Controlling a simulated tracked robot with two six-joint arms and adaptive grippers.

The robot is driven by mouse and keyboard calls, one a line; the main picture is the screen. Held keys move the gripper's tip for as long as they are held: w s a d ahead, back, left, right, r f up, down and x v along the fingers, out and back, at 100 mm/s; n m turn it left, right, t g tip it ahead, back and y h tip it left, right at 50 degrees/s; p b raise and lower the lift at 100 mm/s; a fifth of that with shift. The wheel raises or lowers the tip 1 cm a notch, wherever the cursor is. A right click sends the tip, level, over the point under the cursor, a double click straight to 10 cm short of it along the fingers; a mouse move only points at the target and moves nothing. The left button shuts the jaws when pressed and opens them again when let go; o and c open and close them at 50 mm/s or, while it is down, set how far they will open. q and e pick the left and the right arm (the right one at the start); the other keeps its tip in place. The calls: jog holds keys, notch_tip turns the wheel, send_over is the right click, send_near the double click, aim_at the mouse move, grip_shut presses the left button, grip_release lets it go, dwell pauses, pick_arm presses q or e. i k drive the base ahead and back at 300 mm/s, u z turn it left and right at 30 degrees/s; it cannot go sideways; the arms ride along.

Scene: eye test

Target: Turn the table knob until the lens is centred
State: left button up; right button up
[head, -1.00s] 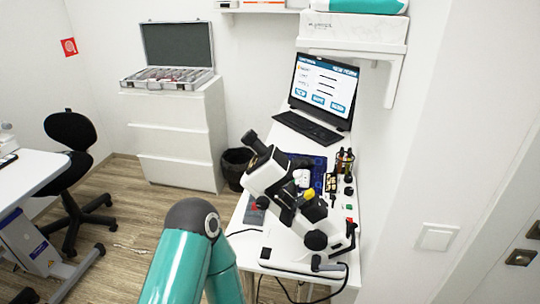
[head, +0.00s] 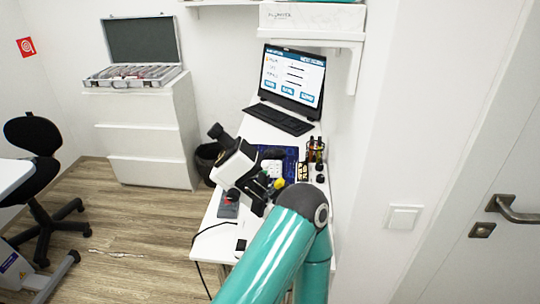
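A white and black optical instrument (head: 236,165) stands on the narrow white table (head: 212,240) along the right wall, its dark eyepiece end pointing up and left. A small yellow knob (head: 279,184) shows on its right side. Its lower part and base are hidden behind one of my teal arms. I cannot make out the table knob, or whether the lens is centred. The teal arm rises from the bottom middle to a dark joint in front of the instrument, then bends down. Neither gripper is in view.
A rack of small bottles (head: 315,150) and a blue mat (head: 290,155) lie beside the instrument. A white drawer unit (head: 150,135) holds an open case (head: 140,76). A door handle (head: 515,209) is at right.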

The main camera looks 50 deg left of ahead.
aim_at(233, 195)
jog(key=z, duration=0.4)
jog(key=k, duration=1.5)
jog(key=u, duration=1.45)
jog(key=i, duration=1.65)
jog(key=u, duration=0.05)
